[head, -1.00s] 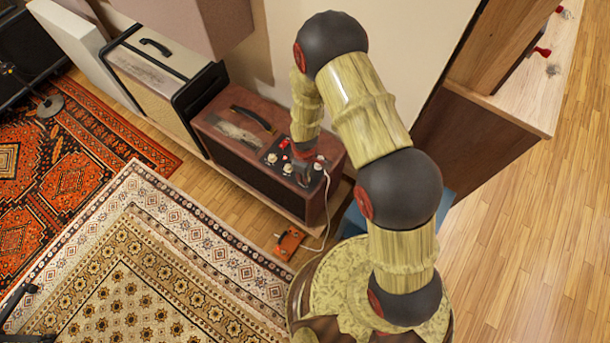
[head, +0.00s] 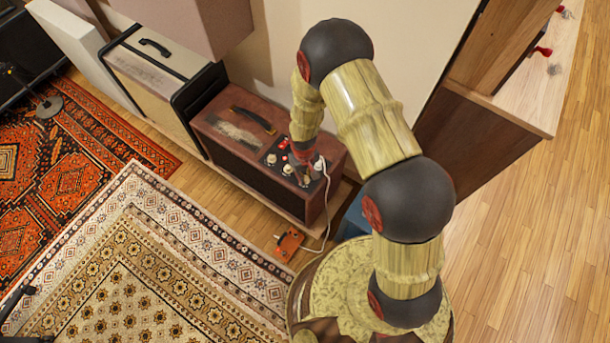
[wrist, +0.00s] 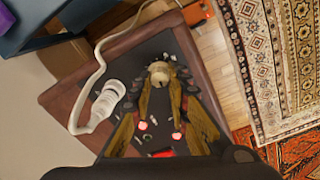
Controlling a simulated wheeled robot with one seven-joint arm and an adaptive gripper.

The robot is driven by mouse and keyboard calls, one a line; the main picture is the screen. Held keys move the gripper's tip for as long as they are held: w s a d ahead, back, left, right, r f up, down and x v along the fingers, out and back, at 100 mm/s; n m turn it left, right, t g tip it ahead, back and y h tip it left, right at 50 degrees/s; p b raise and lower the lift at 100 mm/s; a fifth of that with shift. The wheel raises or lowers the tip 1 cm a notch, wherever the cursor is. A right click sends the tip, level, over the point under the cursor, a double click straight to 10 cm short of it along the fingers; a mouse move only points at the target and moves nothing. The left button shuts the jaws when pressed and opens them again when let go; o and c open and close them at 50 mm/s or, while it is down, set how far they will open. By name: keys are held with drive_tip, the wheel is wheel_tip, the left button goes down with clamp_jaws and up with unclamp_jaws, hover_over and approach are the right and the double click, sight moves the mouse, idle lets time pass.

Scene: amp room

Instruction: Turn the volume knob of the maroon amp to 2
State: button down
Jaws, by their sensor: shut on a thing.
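The maroon amp (head: 222,112) stands against the wall, with a dark control panel on the right part of its top. Cream knobs (head: 272,159) and red lights show on that panel in the head view. In the wrist view my gripper (wrist: 161,74) points at the panel (wrist: 140,87), its two fingers closed on either side of a cream knob (wrist: 158,72). The scale marks around this knob are too small to read, so its setting cannot be told. In the head view my gripper (head: 303,172) partly covers the panel.
A white plug (wrist: 105,100) with a cable stands in the panel beside my gripper. A cream amp (head: 155,85) stands to the left. An orange pedal (head: 289,243) lies on the floor in front. A wooden cabinet (head: 470,140) is at the right.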

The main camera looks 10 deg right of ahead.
idle(0.4)
drive_tip(key=c, duration=1.7)
unclamp_jaws()
wheel_tip(320, 180, up, 12)
drive_tip(key=shift+a, duration=0.15)
drive_tip(key=shift+s, duration=0.1)
